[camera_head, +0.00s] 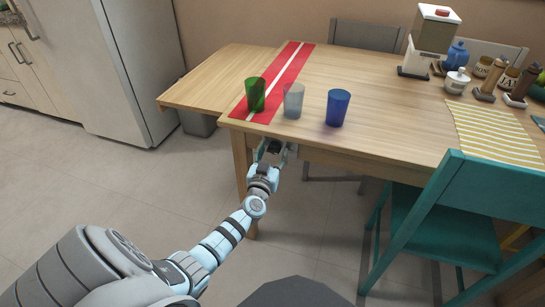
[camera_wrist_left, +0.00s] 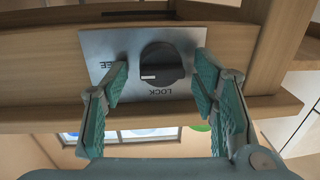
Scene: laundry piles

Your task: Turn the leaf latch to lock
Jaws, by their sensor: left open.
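The leaf latch shows in the left wrist view as a dark round knob (camera_wrist_left: 165,62) on a grey metal plate (camera_wrist_left: 100,42) under the wooden table. The plate's lettering is upside down: "LOCK" is below the knob, and a word ending in "EE" is at its left, partly covered by a finger. The knob's white mark points left, towards the "EE" word. My left gripper (camera_wrist_left: 162,76) is open, one finger on each side of the knob; contact is not clear. In the head view my left gripper (camera_head: 272,150) is at the table's front edge, where the latch is hidden.
The wooden table (camera_head: 370,85) has a side leaf (camera_head: 200,85) at its left. A green cup (camera_head: 256,94), a clear cup (camera_head: 293,100) and a blue cup (camera_head: 338,107) stand near the front edge, above my gripper. A teal chair (camera_head: 440,215) stands at the right.

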